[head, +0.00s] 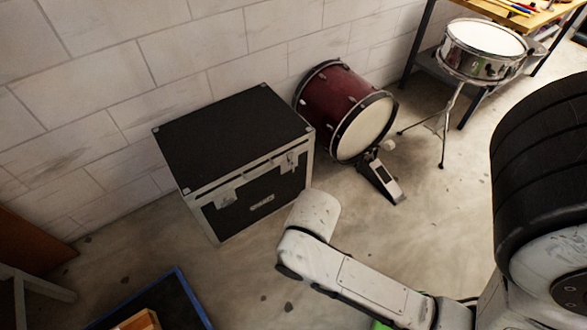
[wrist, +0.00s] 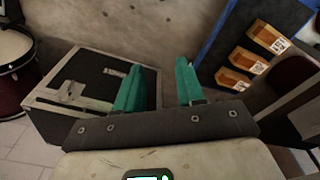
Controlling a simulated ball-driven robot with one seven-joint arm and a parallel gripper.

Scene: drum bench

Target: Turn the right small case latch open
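The black case (head: 235,135) with pale metal edges stands on the floor against the wall, lid down. Its right latch (head: 291,160) is a small pale metal piece on the front, below the lid edge. The left latch (head: 226,195) is on the same front. The latch turn position is too small to tell. In the wrist view the case (wrist: 140,94) is at the left, and a pale latch (wrist: 72,90) shows on it. My gripper (wrist: 158,65) has two green fingers, apart and empty, not touching the case. In the head view my arm hides most of the gripper.
A red bass drum (head: 338,98) with a pedal (head: 382,182) stands right of the case. A snare drum (head: 485,50) on a stand is farther right. A blue-edged tray or mat (head: 182,290) with wooden blocks lies front left. Bare floor lies before the case.

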